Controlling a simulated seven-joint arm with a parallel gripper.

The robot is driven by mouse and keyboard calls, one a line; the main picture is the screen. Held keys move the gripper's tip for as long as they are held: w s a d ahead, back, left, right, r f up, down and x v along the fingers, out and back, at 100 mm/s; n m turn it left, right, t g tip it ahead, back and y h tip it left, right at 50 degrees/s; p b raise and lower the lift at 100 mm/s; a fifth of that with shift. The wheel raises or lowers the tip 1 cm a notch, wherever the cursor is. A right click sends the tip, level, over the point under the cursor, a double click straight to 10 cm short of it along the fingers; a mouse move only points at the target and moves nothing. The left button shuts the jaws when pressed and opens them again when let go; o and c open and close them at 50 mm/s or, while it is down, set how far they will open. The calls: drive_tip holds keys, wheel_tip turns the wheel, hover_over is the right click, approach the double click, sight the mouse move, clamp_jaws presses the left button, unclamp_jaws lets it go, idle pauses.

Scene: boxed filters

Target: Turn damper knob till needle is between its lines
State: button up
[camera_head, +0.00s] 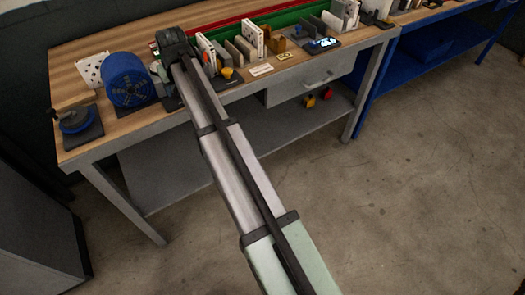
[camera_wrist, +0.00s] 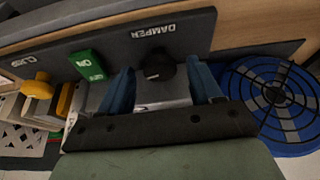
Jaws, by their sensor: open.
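In the wrist view the damper knob (camera_wrist: 158,68) is dark and round, on a dark panel below the white word DAMPER. My gripper (camera_wrist: 161,76) is open, with one blue finger on each side of the knob. Gaps show between the fingers and the knob, and I cannot tell whether the fingertips reach past its face. In the head view my arm's end (camera_head: 174,45) is over the workbench and hides the knob and panel. No needle or lines can be made out in either view.
A green ON switch (camera_wrist: 87,64) and a yellow knob (camera_wrist: 38,84) are left of the damper knob. A blue round fan housing (camera_wrist: 272,100) is close on the right; it also shows in the head view (camera_head: 128,79). Upright filters (camera_head: 252,38) stand farther along the bench.

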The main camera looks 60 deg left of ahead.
drive_tip(key=v, duration=1.4)
drive_tip(key=w+d+f+m, duration=0.1)
drive_tip(key=w+d+f, duration=0.4)
drive_tip(key=f, duration=0.5)
drive_tip(key=w+d+f+m+h, duration=0.1)
drive_tip(key=w+d+f, duration=0.4)
drive_tip(key=f, duration=0.5)
drive_tip(key=w+d+f+m, duration=0.1)
drive_tip(key=w+d+f, duration=0.4)
drive_tip(key=d+f, duration=0.3)
wheel_tip(320, 180, down, 3)
drive_tip(key=shift+w+d+f+m+t+h, duration=0.1)
drive_tip(key=shift+w+d+m+t+h, duration=0.2)
drive_tip(key=shift+t+h, duration=0.1)
